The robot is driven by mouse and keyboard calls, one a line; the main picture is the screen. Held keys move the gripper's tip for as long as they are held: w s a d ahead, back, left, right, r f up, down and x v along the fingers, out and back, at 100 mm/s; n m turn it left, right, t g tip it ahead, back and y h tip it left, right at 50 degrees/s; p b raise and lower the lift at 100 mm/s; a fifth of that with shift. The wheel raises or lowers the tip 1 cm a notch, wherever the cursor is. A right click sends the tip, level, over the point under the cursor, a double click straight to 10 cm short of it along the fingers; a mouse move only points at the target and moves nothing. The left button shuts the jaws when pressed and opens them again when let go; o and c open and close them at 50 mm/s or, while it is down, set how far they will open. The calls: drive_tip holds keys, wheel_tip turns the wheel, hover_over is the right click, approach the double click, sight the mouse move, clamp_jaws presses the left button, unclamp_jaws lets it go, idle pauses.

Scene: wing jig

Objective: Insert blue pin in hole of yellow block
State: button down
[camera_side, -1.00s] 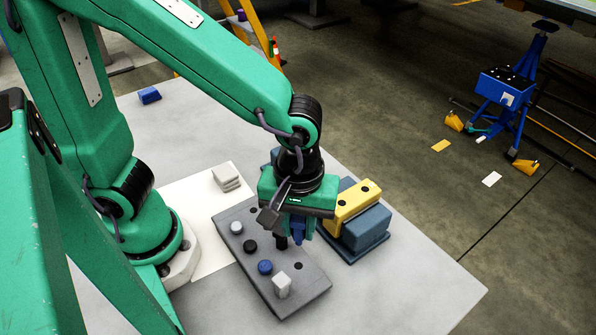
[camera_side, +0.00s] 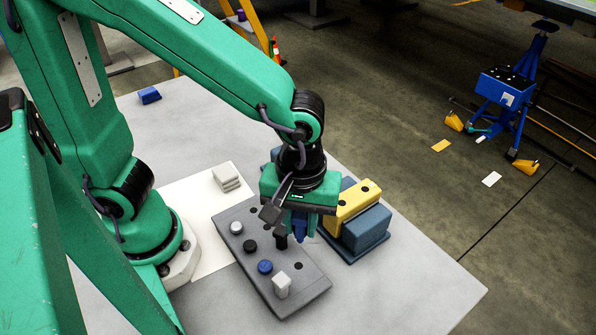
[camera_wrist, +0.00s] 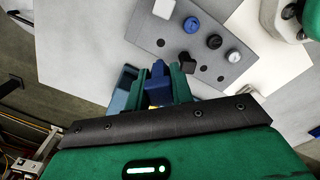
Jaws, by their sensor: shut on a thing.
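My gripper (camera_side: 298,232) is shut on a blue pin (camera_side: 299,222) above the right edge of the grey rack. In the wrist view the blue pin (camera_wrist: 158,84) shows between the green fingers (camera_wrist: 159,88). The yellow block (camera_side: 346,209) lies just right of my gripper in the side view, held in a blue-grey fixture (camera_side: 367,230). Dark holes show on its top face. The pin is apart from the block in the side view. The pin's lower end is hard to make out.
The grey rack (camera_side: 305,296) holds another blue pin (camera_side: 265,267), black pins (camera_side: 249,246), a silver pin (camera_side: 236,228) and a white square peg (camera_side: 282,286). One black pin (camera_side: 281,241) stands close to my fingers. A blue piece (camera_side: 149,95) lies far left. The table's front right is clear.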

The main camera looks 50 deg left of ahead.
drive_tip(key=w+a+r, duration=0.2)
drive_tip(key=w+r, duration=0.5)
drive_tip(key=w, duration=0.4)
drive_tip(key=shift+w+a, duration=0.3)
drive_tip(key=shift+w, duration=0.1)
drive_tip(key=shift+f, duration=0.15)
drive_tip(key=shift+f, duration=3.1)
drive_tip(key=shift+f, duration=0.35)
drive_tip(key=shift+f, duration=0.4)
drive_tip(key=shift+f, duration=0.3)
drive_tip(key=shift+f, duration=0.35)
